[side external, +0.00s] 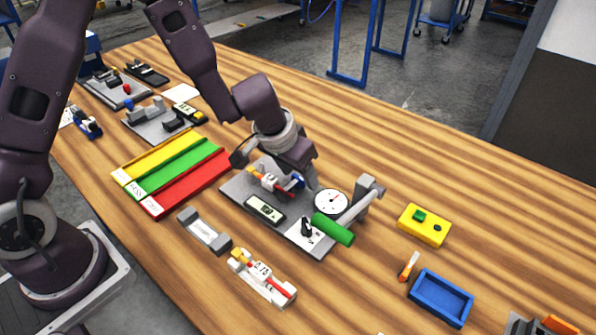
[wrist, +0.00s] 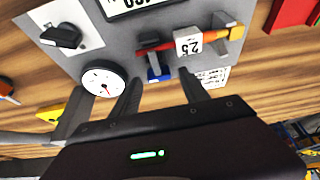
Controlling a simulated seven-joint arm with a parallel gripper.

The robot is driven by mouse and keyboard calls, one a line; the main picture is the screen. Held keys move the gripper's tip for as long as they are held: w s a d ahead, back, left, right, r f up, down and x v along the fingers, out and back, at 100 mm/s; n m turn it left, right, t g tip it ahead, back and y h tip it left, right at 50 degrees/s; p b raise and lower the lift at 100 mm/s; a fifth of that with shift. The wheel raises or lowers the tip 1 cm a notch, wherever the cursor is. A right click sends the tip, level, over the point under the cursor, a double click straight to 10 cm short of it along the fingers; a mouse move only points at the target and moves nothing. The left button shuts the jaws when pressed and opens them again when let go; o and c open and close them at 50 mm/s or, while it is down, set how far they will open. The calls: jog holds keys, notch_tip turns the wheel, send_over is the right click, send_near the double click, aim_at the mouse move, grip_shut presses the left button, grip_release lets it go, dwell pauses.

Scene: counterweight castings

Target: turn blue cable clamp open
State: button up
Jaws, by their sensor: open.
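The blue clamp part (wrist: 158,74) shows in the wrist view as a small blue piece beside a red and yellow item with a white "2.5" label (wrist: 188,42). In the side external view the blue part (side external: 297,184) is on the grey fixture plate (side external: 236,192), partly hidden by my gripper. My gripper (wrist: 160,80) is open, its two fingers apart on either side of the blue part in the wrist view. I cannot tell whether they touch it. My gripper (side external: 302,183) is low over the plate in the side external view.
A dial gauge (side external: 331,202), green cylinder (side external: 333,229) and black knob (side external: 307,227) crowd the plate close by. Yellow, green and red trays (side external: 170,172) lie to the left. A yellow box (side external: 424,225) and blue tray (side external: 441,297) are at right, with bare wood beyond.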

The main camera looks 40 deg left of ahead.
jog(key=shift+c, duration=0.2)
grip_shut()
jog(key=n+y, duration=0.1)
jog(key=n, duration=0.2)
jog(key=shift+d+n, duration=0.1)
jog(key=shift+n, duration=0.3)
jog(key=n+g+y, duration=0.1)
jog(key=n+y, duration=0.1)
jog(key=n, duration=0.2)
jog(key=shift+n, duration=0.4)
